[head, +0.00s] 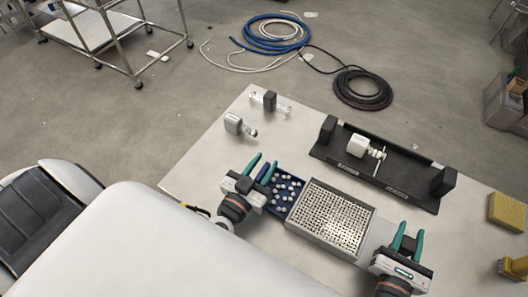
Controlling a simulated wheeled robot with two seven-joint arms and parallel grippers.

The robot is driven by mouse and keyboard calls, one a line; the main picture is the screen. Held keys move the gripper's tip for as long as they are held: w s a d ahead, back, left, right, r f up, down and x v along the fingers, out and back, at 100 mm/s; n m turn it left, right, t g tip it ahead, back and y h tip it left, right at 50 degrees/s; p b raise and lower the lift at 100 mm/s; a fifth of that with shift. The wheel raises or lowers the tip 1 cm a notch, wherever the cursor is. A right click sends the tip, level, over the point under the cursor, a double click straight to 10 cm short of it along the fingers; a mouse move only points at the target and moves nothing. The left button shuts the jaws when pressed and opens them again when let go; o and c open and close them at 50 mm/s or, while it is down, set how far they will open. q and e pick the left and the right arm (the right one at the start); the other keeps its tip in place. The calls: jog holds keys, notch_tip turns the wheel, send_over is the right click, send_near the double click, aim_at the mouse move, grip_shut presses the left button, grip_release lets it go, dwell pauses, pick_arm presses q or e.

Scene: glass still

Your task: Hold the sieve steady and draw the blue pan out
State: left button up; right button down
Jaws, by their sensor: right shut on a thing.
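The sieve (333,212) is a shallow metal box with a perforated top, lying flat on the table. The blue pan (297,184) shows out of the sieve's left side and holds several small white balls; its right part is hidden under the sieve. My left gripper (261,168) is at the pan's left end, its teal fingers apart around a dark blue part there; contact is unclear. My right gripper (408,240) is at the right of the sieve, shut on a dark piece that looks like the sieve's handle.
Behind the sieve stands a long black tray (392,186) with a white device (363,147) in it. A grey-white part (234,124) and a small black-and-clear piece (270,101) sit at the back left. A yellow sponge-like block (508,212) lies far right.

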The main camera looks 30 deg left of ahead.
pick_arm(q)
jog(key=s, duration=1.1)
jog(key=shift+s, duration=0.25)
dwell(0.5)
pick_arm(e)
jog(key=c, duration=1)
grip_release()
jog(key=shift+o, duration=0.2)
